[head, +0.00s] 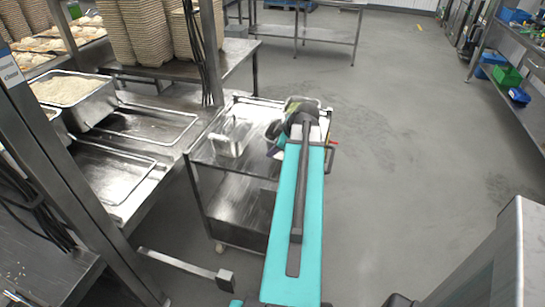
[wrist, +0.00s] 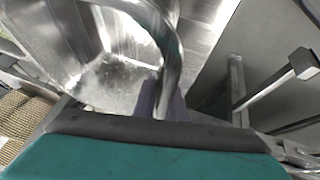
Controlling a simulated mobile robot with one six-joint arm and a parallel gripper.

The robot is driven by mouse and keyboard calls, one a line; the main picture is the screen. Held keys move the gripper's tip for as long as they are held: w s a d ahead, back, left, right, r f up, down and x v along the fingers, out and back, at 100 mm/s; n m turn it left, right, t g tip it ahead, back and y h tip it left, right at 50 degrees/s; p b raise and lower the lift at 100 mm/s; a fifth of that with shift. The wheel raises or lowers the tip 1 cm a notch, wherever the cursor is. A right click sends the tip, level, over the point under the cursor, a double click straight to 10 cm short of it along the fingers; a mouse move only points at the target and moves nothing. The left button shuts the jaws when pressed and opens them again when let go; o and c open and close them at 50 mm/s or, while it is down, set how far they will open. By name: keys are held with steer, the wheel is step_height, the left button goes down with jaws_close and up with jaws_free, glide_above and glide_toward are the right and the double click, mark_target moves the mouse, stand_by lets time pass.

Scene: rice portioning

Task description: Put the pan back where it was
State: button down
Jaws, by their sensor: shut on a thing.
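The metal pan (head: 230,140) is at the small steel trolley, left of my gripper (head: 275,131) in the head view. In the wrist view the shiny pan (wrist: 110,75) fills the upper left, with a few pale specks inside. A curved metal handle (wrist: 170,45) runs from it down to my gripper (wrist: 167,103). My gripper is shut on the pan, at this handle; the fingertips are partly hidden. I cannot tell whether the pan touches the trolley top.
The steel trolley (head: 240,185) has a lower shelf. To its left, a counter (head: 150,185) has shallow recesses and a deep tray (head: 103,104) of rice. An upright post (head: 212,60) and stacked baskets (head: 140,30) stand behind. The floor (head: 400,150) to the right is clear.

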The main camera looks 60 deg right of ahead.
steer(key=shift+f+p, duration=0.3)
steer(key=shift+f, duration=1.2)
steer(key=shift+f, duration=0.1)
steer(key=c, duration=1.8)
jaws_free()
steer(key=b+v, duration=0.1)
steer(key=v, duration=1.1)
steer(key=shift+b, duration=0.35)
steer(key=shift+s, duration=0.15)
